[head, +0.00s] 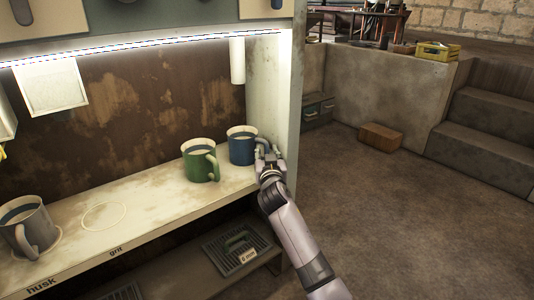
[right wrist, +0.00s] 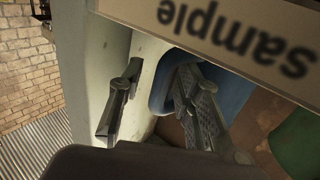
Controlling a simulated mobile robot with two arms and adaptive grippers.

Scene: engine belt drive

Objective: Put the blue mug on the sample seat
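The blue mug (head: 241,147) stands upright at the right end of the lit shelf, close to the side wall. In the right wrist view the blue mug (right wrist: 235,88) shows behind one finger. My right gripper (head: 268,152) is at the mug's right side, by its handle. In the right wrist view my right gripper (right wrist: 160,78) has its fingers apart; whether they touch the mug I cannot tell. An upside-down "sample" label (right wrist: 235,35) is on the shelf edge there. The sample seat's surface is not clearly visible. My left gripper is not in view.
A green mug (head: 199,162) stands just left of the blue one. A grey mug (head: 28,228) stands at the far left above "husk". An empty ring (head: 103,216) lies above "grit". The side wall (head: 270,95) is close on the right.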

